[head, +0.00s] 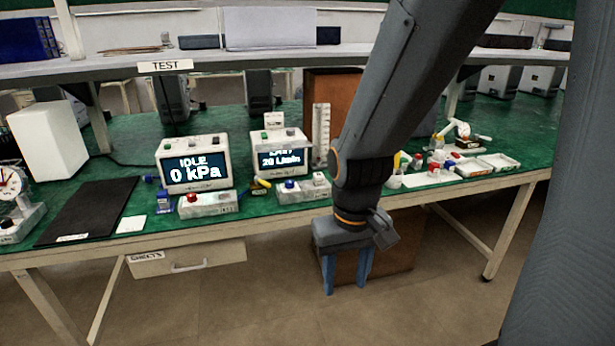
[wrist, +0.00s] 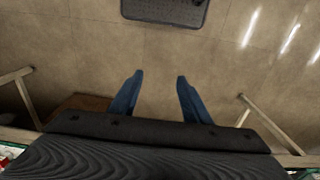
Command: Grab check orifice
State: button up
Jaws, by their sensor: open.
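My gripper (head: 345,286) hangs with its two blue fingers pointing down, in front of the green bench's front edge. It is open and empty. In the wrist view the fingers (wrist: 160,78) are spread apart over bare floor. I cannot tell for certain which small part is the check orifice. A small yellow-and-black part (head: 260,185) lies between the two display units. A small blue piece (head: 164,198) stands left of the red-knobbed block. Several small red, white and yellow parts (head: 438,160) sit at the right of the bench, partly close behind my arm.
The green bench (head: 110,178) holds a kPa display (head: 196,165), a flow display (head: 280,155), a red-knobbed block (head: 208,204), a blue-knobbed block (head: 303,188), a black mat (head: 88,212) and white trays (head: 498,162). A shelf (head: 250,56) runs above. Open floor lies in front.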

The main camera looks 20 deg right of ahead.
aim_at(318, 178)
jog(key=u, duration=0.05)
jog(key=k, duration=0.45)
jog(key=z, duration=0.55)
jog(key=i, duration=1.4)
jog(key=u, duration=0.6)
jog(key=i, duration=0.45)
jog(key=z, duration=0.1)
